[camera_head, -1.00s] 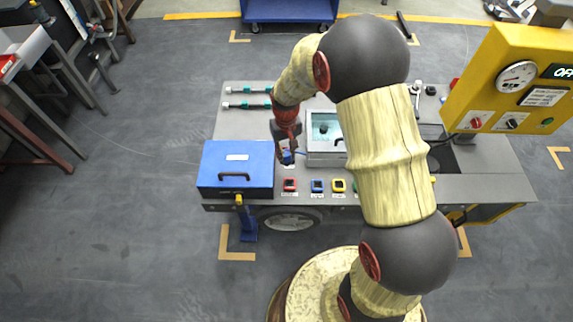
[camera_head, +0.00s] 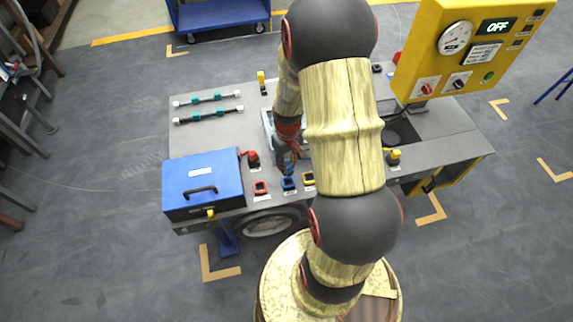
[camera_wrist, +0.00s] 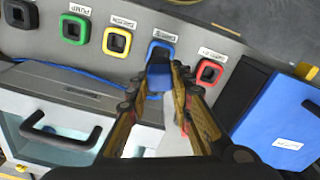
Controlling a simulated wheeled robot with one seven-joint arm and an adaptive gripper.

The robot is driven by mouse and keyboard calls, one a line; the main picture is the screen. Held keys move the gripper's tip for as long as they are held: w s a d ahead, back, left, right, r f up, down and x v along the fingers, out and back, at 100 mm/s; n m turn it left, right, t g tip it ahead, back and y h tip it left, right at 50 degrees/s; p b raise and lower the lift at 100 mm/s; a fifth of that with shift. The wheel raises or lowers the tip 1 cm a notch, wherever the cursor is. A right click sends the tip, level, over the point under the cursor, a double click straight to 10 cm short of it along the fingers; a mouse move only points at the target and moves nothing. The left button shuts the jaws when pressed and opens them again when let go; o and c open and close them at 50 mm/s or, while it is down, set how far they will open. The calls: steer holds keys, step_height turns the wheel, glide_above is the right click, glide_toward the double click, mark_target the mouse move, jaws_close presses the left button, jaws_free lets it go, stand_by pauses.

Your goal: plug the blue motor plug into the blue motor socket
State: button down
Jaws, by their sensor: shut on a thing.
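The blue motor socket (camera_head: 288,184) is a blue square frame on the front strip of the chassis bench, between a red and a yellow socket. In the wrist view the blue socket (camera_wrist: 160,49) lies just beyond my fingertips, with its dark opening partly showing. My gripper (camera_head: 287,165) hangs low beside it. In the wrist view my gripper (camera_wrist: 168,80) is shut on the blue motor plug (camera_wrist: 158,80), which overlaps the socket's near edge in the picture. I cannot tell whether they touch. In the head view my fingers mostly hide the plug.
A red socket (camera_wrist: 208,73) and a yellow socket (camera_wrist: 117,41) flank the blue one. A blue case (camera_head: 203,183) stands at the bench's left end, with a red plug (camera_head: 253,158) beside it. A handled lid (camera_wrist: 70,120) is close to my gripper. A yellow control panel (camera_head: 455,45) stands at the right.

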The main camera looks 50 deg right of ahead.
steer(key=shift+f+b, duration=1.8)
steer(key=shift+f, duration=0.5)
steer(key=shift+p, duration=0.35)
steer(key=shift+f+b, duration=0.85)
steer(key=shift+f, duration=0.5)
steer(key=c, duration=1.5)
jaws_free()
steer(key=shift+r, duration=0.1)
step_height(320, 180, up, 12)
steer(key=shift+f, duration=0.1)
